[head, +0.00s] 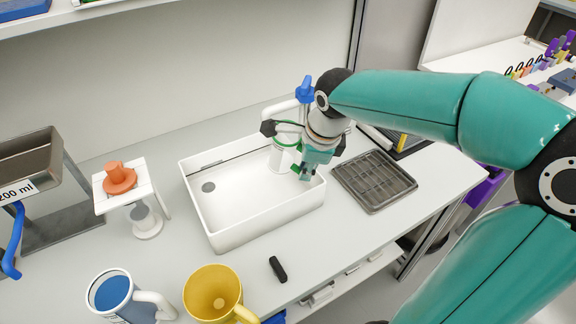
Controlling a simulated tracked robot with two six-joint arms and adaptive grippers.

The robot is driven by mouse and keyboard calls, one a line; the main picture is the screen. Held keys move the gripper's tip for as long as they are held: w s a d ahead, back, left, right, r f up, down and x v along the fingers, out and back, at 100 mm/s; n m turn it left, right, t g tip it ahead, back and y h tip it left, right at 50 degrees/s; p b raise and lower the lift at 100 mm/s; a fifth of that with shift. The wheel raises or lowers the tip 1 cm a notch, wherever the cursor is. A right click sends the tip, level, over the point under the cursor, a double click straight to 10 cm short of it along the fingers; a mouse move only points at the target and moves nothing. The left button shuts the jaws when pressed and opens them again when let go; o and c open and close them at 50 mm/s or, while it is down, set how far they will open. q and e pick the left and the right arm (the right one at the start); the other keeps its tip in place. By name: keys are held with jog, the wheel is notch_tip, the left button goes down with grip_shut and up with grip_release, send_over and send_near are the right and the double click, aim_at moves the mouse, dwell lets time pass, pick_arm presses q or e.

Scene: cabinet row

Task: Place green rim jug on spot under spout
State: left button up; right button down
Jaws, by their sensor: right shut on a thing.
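The green rim jug (281,158) is white with a green ring at its top. It is at the right end of the white sink basin (228,235), close to the tap. My right gripper (288,148) is shut on the jug and covers part of its right side. The white tap (279,108) with a blue handle (305,89) rises behind the jug. The spout's end and the spot beneath it are hidden by the jug and gripper, so I cannot tell whether the jug touches the basin floor. My left gripper is out of view.
A dark drain rack (373,181) lies right of the basin. A yellow mug (212,292), a blue-and-white mug (112,296) and a small black object (278,269) stand in front. A white stand with an orange piece (119,177) and a grey 200 ml hopper (30,165) are left.

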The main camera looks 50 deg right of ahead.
aim_at(295, 154)
jog(key=w, duration=0.2)
jog(key=w+d, duration=0.1)
jog(key=w, duration=0.1)
jog(key=shift+w+d+p, duration=0.2)
jog(key=shift+w+p, duration=0.1)
jog(key=shift+p, duration=0.05)
jog(key=x, duration=0.3)
jog(key=shift+s+f, duration=0.1)
jog(key=shift+s, duration=0.1)
jog(key=shift+b+x, duration=0.3)
jog(key=shift+x, duration=0.55)
jog(key=shift+w+f, duration=0.1)
jog(key=shift+f, duration=0.5)
jog(key=shift+w+d+r+g+y+p, duration=0.15)
jog(key=shift+w+r+g+y+p, duration=0.2)
jog(key=shift+w+g+p, duration=0.6)
jog(key=shift+d+g+y+p, duration=0.1)
jog(key=shift+g+y+p, duration=0.15)
jog(key=shift+g+p, duration=0.45)
jog(key=shift+s+f, duration=0.1)
jog(key=shift+f, duration=0.85)
